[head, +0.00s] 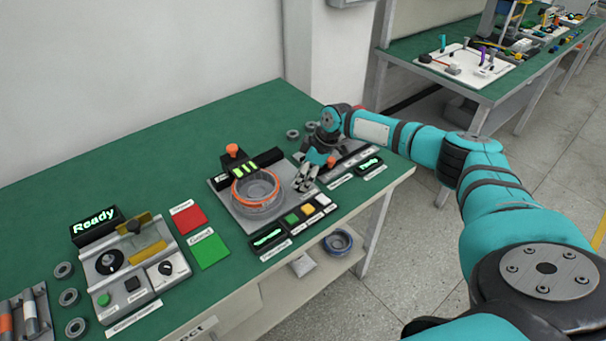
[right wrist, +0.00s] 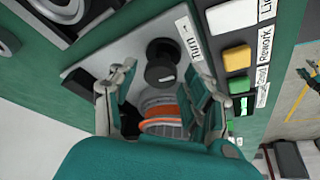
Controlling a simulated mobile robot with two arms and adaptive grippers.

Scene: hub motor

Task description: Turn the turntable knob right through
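The turntable knob (right wrist: 160,66) is a black round knob beside a "Turn" label (right wrist: 189,38) in the right wrist view. In the head view my gripper covers it. The turntable (head: 256,190) is a round grey part with an orange rim on a grey base plate; its orange rim (right wrist: 160,124) also shows low in the right wrist view. My right gripper (head: 305,183) is just right of the turntable. In the right wrist view its fingers (right wrist: 159,76) are apart, one on each side of the knob. I cannot tell whether they touch it. My left gripper is not in view.
Green, yellow and white buttons (head: 307,209) sit in front of the turntable. Red (head: 189,218) and green (head: 209,251) pads and a control panel (head: 135,265) with a "Ready" display (head: 95,222) lie to the left. The green table (head: 150,150) is clear at the back left.

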